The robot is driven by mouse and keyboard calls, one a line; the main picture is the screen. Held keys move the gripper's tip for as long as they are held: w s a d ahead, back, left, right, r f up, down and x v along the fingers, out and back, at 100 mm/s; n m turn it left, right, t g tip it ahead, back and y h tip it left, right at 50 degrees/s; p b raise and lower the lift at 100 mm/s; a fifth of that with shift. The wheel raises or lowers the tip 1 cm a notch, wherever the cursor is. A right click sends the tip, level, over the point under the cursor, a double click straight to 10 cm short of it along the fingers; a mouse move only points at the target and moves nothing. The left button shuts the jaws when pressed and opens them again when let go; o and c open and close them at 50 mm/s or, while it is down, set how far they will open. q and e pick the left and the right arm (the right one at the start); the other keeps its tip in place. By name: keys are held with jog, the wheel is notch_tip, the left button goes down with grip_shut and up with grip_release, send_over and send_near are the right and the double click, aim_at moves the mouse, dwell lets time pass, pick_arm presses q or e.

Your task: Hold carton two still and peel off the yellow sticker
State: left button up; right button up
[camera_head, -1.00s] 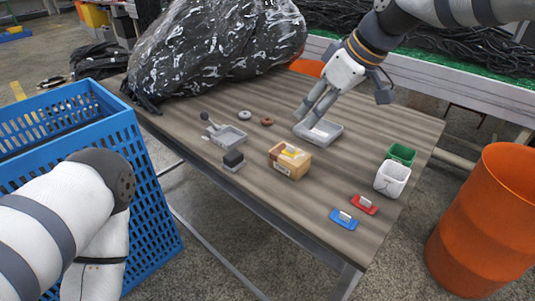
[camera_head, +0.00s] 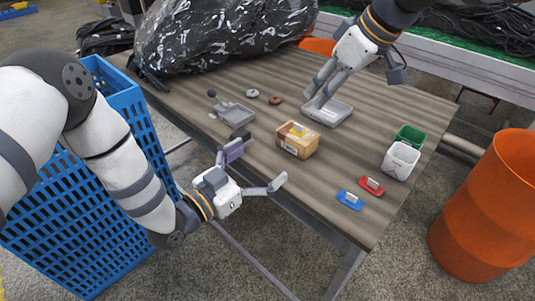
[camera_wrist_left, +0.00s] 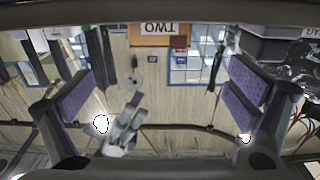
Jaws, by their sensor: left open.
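Carton two (camera_head: 297,146) is a small tan box upright on the table. The yellow sticker (camera_head: 297,129) is on its top. In the left wrist view the carton (camera_wrist_left: 150,41) is at the top centre, with an upside-down label reading TWO. My left gripper (camera_head: 259,162) is open and empty at the table's near edge, apart from the carton and in front of it. Its purple-padded fingers (camera_wrist_left: 160,95) are spread wide in the wrist view. My right gripper (camera_head: 318,100) is over the grey tray behind the carton; whether its fingers are closed is unclear.
The grey tray (camera_head: 340,112) is behind the carton. A blue crate (camera_head: 125,105) stands left.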

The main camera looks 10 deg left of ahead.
aim_at(290, 140)
pick_arm(q)
jog(key=x, duration=1.1)
jog(key=shift+f, duration=0.1)
jog(key=c, duration=1.2)
jog(key=shift+c, duration=0.2)
pick_arm(e)
jog(key=o, duration=0.3)
jog(key=shift+d+f+m+y, duration=0.25)
jog(key=shift+d+m+y, duration=0.15)
jog(key=shift+d+m, duration=0.5)
jog(key=x, duration=1.2)
